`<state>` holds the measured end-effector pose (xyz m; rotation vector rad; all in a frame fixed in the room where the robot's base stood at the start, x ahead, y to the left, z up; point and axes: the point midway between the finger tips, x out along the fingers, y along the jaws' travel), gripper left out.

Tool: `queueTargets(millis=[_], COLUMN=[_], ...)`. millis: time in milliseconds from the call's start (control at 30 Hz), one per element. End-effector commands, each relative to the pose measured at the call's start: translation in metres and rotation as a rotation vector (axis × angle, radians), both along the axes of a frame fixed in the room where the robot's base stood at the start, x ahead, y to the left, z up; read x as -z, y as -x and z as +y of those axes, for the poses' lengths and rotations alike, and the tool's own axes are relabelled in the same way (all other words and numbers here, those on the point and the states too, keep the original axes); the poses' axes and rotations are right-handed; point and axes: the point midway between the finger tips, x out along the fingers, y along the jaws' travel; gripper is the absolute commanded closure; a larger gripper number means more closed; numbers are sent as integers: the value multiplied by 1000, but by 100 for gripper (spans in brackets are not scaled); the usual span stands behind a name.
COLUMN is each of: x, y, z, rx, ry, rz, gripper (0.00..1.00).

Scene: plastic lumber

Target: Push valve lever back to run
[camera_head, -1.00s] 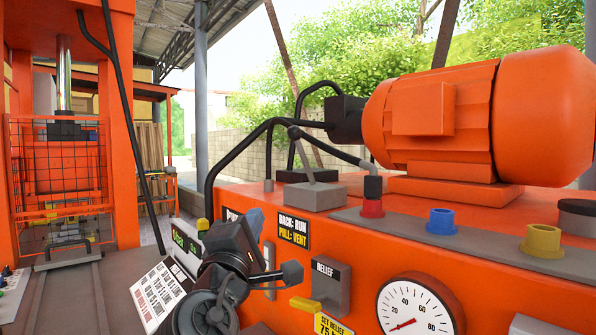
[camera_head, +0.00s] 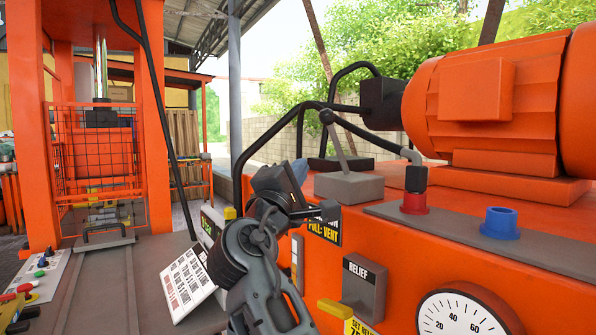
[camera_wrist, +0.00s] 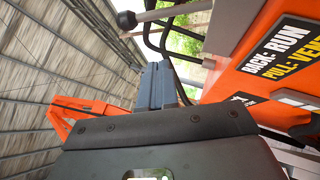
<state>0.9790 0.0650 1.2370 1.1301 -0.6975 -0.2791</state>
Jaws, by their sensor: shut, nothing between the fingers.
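The valve lever (camera_head: 336,142) is a thin grey rod with a dark ball knob. It rises from a grey block (camera_head: 350,188) on the orange unit and leans to the left in the head view. Its knob (camera_wrist: 127,20) also shows at the top of the wrist view. My gripper (camera_head: 299,170) is left of the grey block and lower than the knob, apart from the lever in the picture. In the wrist view its blue-grey fingers (camera_wrist: 161,84) are together and empty. The black and yellow label (camera_head: 324,232) reading "PULL: VENT" is partly covered by my arm.
Black hoses (camera_head: 262,138) arch behind the lever. An orange motor (camera_head: 490,105) stands to the right. A red-based hose fitting (camera_head: 414,202) and a blue cap (camera_head: 501,222) are on the grey strip. The relief box (camera_head: 364,287) sticks out from the front panel.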

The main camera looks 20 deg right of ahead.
Motion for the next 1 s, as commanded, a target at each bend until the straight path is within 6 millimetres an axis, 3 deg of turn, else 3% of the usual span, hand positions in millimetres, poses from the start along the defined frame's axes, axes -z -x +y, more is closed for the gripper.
queueTargets(millis=[300,600,1000], x=[-25,-39,-40], y=[-48,-50,-51], z=[-34,-66,-69], rx=[2,0,-1], ry=[1,1,1], rz=[1,1,0], gripper=[100,100,100])
